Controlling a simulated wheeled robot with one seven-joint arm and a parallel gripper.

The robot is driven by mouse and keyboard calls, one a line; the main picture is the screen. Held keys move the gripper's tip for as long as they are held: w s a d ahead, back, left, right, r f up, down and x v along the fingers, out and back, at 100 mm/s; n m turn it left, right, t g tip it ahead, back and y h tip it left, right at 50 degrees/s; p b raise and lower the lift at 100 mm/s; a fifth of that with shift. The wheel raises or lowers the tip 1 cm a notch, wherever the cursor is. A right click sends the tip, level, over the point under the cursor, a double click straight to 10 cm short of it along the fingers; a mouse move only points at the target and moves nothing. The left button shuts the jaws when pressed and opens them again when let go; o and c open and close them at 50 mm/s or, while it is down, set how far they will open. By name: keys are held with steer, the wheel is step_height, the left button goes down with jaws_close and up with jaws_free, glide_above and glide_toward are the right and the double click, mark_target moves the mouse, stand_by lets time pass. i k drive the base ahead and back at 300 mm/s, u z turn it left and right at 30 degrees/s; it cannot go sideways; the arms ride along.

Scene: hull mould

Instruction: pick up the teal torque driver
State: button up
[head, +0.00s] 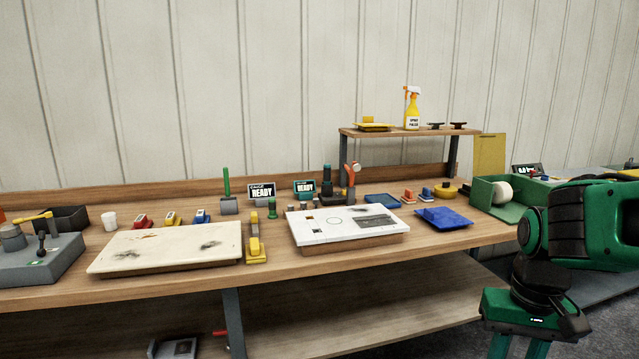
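I cannot pick out the teal torque driver with certainty at this size. My gripper (519,347) is at the lower right, in front of the bench and far from both. Its two green fingers point down with a gap between them. Their tips are cut off by the bottom edge, and I see nothing held.
A white panel (345,226) and a cream panel (165,247) lie on the wooden bench (310,262). A yellow tool (256,242) stands between them. A raised shelf (395,133) stands behind.

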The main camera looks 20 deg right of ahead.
mark_target(326, 166)
steer(key=u, duration=0.05)
steer(key=i, duration=1)
steer(key=z, duration=0.05)
